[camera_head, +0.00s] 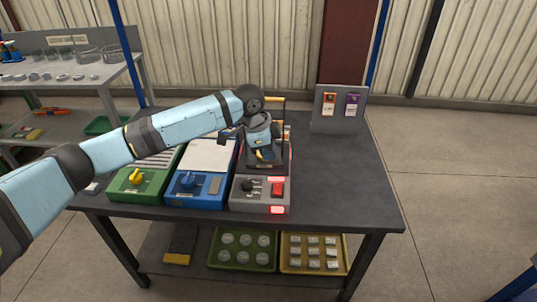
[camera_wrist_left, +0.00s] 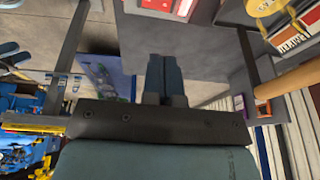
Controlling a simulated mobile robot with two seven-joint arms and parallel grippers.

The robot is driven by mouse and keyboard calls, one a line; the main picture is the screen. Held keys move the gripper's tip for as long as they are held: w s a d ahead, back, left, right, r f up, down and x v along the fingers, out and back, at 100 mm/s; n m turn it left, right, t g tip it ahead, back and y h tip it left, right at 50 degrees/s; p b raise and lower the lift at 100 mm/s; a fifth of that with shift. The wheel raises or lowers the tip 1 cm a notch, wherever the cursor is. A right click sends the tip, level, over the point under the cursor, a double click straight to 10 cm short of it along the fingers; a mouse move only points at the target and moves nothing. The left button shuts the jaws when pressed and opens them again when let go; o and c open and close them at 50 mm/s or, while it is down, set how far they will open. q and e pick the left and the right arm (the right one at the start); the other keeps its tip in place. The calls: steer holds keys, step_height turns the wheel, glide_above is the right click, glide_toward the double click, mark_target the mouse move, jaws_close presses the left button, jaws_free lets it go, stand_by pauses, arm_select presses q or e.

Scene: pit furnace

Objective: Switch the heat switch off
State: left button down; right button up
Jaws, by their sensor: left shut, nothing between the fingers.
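A grey control box (camera_head: 247,205) stands at the front of the dark table. It carries a red rocker switch (camera_head: 277,189), a black knob (camera_head: 247,185) and glowing red panels above and below the rocker. I cannot read its labels, so I cannot tell for sure which control is the heat switch. My left gripper (camera_head: 258,150) is above and behind this box, in front of the furnace unit, apart from the red switch. Its fingers are hard to make out there. In the left wrist view the left gripper's fingers (camera_wrist_left: 164,75) are shut and empty. My right gripper is not in view.
An upright panel (camera_head: 338,118) with two cards stands at the back right. The table's right side (camera_head: 350,185) is clear.

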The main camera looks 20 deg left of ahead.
mark_target(278, 185)
arm_select(q)
steer(key=x, duration=0.3)
steer(key=b+x, duration=0.1)
steer(key=x, duration=0.2)
steer(key=b+x, duration=0.1)
steer(key=x, duration=0.2)
steer(key=shift+a+f, duration=0.25)
steer(key=shift+f, duration=0.25)
steer(key=shift+w+f, duration=0.1)
steer(key=shift+f, duration=0.4)
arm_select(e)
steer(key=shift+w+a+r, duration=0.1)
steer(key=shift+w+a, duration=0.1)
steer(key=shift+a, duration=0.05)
